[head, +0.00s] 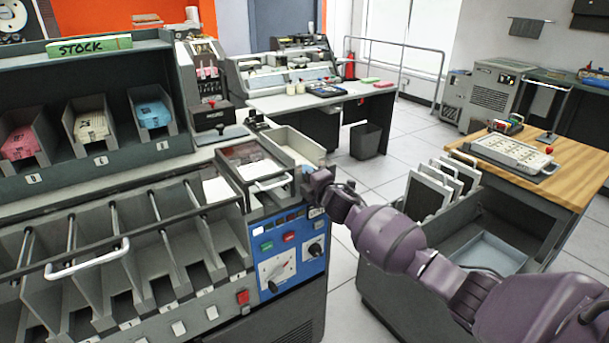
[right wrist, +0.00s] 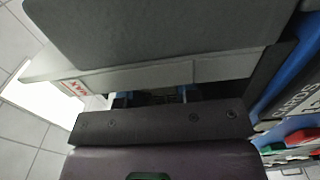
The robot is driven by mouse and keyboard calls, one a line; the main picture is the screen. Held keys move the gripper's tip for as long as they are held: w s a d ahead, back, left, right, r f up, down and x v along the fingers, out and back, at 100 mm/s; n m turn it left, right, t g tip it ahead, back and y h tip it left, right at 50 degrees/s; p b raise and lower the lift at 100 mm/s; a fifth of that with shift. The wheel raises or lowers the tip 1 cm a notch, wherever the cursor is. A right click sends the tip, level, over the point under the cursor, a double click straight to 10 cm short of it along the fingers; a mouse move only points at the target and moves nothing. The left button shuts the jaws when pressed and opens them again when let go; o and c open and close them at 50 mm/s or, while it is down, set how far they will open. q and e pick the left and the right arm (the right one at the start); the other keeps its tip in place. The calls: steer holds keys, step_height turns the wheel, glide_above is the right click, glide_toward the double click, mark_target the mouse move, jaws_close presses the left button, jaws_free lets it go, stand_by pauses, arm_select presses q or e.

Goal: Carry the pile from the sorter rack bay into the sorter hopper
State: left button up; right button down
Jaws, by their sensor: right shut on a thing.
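My right gripper (head: 320,185) is at the front end of a pale open tray (head: 301,148) at the right end of the sorter. Its dark fingertips (right wrist: 157,98) show in the right wrist view under a wide grey plate and a pale edge. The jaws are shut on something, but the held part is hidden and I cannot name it. A white flat stack (head: 218,190) lies in the right end of the sorter rack (head: 118,283); whether it is the pile is unclear. I cannot tell which part is the hopper. My left gripper is out of view.
The blue control panel (head: 272,270) is just below my right gripper. The stock shelf (head: 95,180) rises behind the rack. A grey cart (head: 430,262) with upright panels stands to the right, across open floor.

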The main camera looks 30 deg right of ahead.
stand_by(0.3)
steer(key=shift+f, duration=0.4)
steer(key=c, duration=0.8)
jaws_free()
steer(key=shift+f, duration=0.1)
steer(key=shift+f+b, duration=0.5)
steer(key=shift+f, duration=0.05)
